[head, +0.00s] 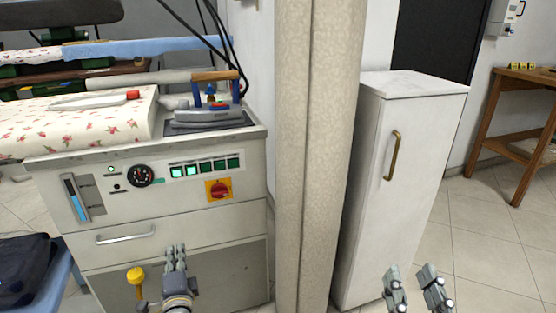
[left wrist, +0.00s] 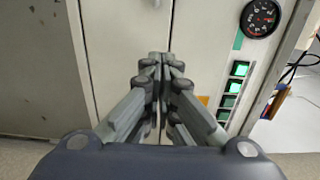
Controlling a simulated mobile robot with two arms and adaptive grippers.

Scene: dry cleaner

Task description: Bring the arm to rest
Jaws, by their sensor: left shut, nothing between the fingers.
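My left gripper (head: 175,258) shows at the bottom of the head view, in front of the lower panel of the ironing station. Its fingers are together with nothing between them. In the left wrist view the closed fingers (left wrist: 163,62) point at the station's front, with the gauge (left wrist: 260,17) and lit green buttons to the right. My right gripper (head: 416,276) is at the bottom right of the head view, in front of the white cabinet. Its two fingers are apart, with only floor visible between them.
The ironing station (head: 125,222) with an iron (head: 208,115) on top stands at left. A beige column (head: 318,150) and a white cabinet (head: 410,180) stand beside it. A wooden table (head: 520,140) is at far right. Tiled floor (head: 490,235) is open at right.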

